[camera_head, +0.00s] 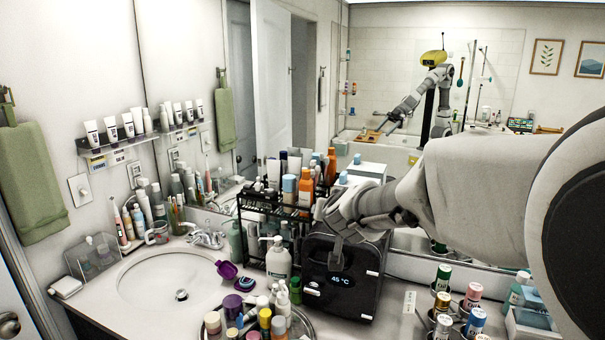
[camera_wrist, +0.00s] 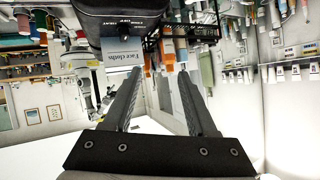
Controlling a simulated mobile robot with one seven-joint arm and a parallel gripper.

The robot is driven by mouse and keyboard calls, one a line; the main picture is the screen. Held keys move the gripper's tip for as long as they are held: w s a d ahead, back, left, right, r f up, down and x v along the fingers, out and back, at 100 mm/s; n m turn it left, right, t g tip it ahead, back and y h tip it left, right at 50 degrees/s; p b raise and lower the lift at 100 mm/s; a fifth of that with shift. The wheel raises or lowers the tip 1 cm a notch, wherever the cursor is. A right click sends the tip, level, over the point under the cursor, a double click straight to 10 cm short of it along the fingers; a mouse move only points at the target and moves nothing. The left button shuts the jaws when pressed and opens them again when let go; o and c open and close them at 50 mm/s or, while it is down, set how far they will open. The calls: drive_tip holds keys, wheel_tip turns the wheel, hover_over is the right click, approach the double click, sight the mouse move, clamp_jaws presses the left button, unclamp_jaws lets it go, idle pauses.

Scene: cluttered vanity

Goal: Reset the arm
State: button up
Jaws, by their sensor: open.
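My arm reaches in from the right edge and hides part of the mirror and counter. In the wrist view my gripper (camera_wrist: 160,74) has its two fingers well apart, with nothing held between them. That view is upside down, with the black appliance (camera_wrist: 115,20) at the top. I cannot tell from the head view whether the fingers touch the appliance.
A black rack (camera_head: 262,205) of bottles stands behind left of the appliance. A pump bottle (camera_head: 278,262) and a tray of small bottles are in front. Several cans and jars (camera_head: 472,297) stand at right. The sink basin (camera_head: 165,278) is empty; a purple cup (camera_head: 226,269) lies beside it.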

drive_tip(key=s+r+n+g+y, duration=0.1)
drive_tip(key=s+n+g+y, duration=0.15)
drive_tip(key=s, duration=1.15)
drive_tip(key=s+d+f+g+h, duration=0.1)
drive_tip(key=s+d, duration=0.3)
drive_tip(key=s, duration=0.5)
drive_tip(key=s+d+f+g+h, duration=0.2)
drive_tip(key=s+d+f+g, duration=0.1)
drive_tip(key=s, duration=0.6)
drive_tip(key=shift+s+d+f, duration=0.15)
drive_tip(key=shift+d+f, duration=0.4)
